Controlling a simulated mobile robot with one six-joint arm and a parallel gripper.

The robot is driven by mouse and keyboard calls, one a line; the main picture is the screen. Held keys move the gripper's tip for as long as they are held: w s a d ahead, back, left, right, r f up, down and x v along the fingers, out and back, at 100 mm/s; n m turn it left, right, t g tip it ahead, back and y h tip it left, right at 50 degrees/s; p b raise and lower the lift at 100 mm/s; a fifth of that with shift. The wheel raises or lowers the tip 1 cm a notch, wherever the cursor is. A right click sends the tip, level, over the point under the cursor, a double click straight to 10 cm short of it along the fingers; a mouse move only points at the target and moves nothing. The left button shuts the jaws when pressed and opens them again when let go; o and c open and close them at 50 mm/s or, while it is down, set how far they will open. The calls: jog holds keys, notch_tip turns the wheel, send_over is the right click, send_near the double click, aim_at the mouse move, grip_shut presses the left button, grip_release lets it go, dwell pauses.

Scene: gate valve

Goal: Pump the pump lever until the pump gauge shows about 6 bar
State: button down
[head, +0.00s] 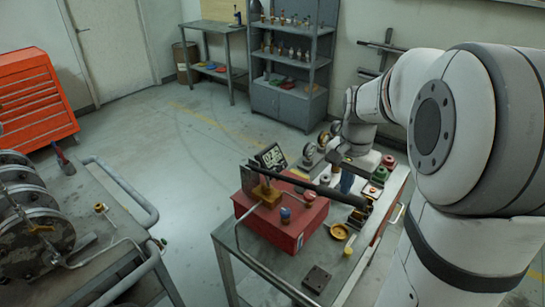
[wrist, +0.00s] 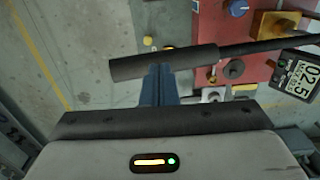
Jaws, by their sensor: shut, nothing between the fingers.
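The red pump (head: 283,222) sits on a metal bench in the head view, and part of its red body (wrist: 243,30) shows in the wrist view. Its black pump lever (head: 315,187) slants down to the right, with a thicker grip (wrist: 135,69) at the free end. The pump gauge (head: 270,157) is a small digital display; in the wrist view its tilted digits (wrist: 303,78) seem to read about 2.5, not surely legible. My gripper (head: 347,182) is shut and empty. Its blue fingertips (wrist: 160,68) are at the lever grip; I cannot tell whether they touch it.
A yellow dish (head: 339,231), a dark plate (head: 316,279) and several small parts lie on the bench near the pump. A cart with metal discs (head: 40,235) stands at the left. Open floor (head: 170,150) lies beyond.

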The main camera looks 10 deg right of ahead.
jog(key=shift+f, duration=0.15)
jog(key=shift+f+b, duration=0.5)
jog(key=shift+b, duration=0.05)
jog(key=shift+r+p, duration=0.45)
jog(key=shift+r, duration=0.15)
dwell(1.4)
